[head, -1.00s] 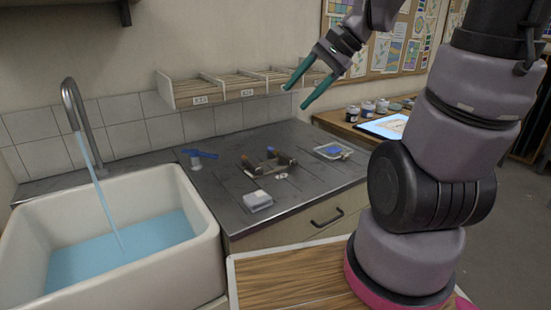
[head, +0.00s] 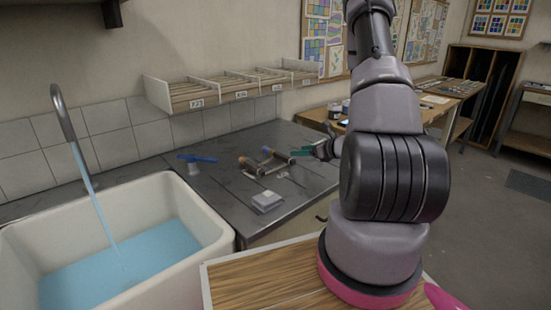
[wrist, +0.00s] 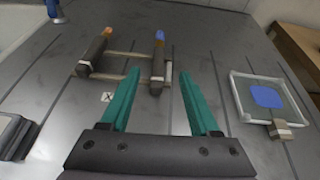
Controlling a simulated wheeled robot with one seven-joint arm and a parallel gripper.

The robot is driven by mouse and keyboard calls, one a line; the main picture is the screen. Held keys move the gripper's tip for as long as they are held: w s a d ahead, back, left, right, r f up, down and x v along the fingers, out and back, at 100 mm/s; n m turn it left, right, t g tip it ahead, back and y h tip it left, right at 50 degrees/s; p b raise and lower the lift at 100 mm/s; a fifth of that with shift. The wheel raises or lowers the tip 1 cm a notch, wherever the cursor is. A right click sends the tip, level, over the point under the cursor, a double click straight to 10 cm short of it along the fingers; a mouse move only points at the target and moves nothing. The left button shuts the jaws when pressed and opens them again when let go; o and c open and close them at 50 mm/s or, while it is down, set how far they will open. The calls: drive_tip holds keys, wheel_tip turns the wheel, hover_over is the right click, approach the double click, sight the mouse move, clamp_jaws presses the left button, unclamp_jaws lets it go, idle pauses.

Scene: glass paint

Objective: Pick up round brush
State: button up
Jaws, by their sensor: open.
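Two thick dark-handled tools, which look like brushes, lie across a small rack (wrist: 125,54). The left tool (wrist: 92,55) has an orange-brown tip, and the right tool (wrist: 158,62) has a blue and orange tip. I cannot tell which is the round brush. In the head view the rack (head: 264,165) sits on the grey metal counter. My gripper (wrist: 158,84) is open and empty, its teal fingers pointing toward the near end of the right tool.
A clear tray (wrist: 262,98) with a blue pad and a small block-ended tool lies to the right. A pale box (head: 267,201) sits near the counter's front edge. A blue item on a stand (head: 196,160) is left, beside the sink (head: 215,235). Shelves (head: 225,88) hang above.

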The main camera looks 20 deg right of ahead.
sight(282, 155)
drive_tip(key=x, duration=0.6)
drive_tip(key=shift+s+d+f, duration=0.1)
drive_tip(key=shift+s+f, duration=0.05)
drive_tip(key=shift+f, duration=0.05)
drive_tip(key=x, duration=0.5)
drive_tip(key=shift+s+f, duration=0.2)
drive_tip(key=shift+f, duration=0.15)
clamp_jaws()
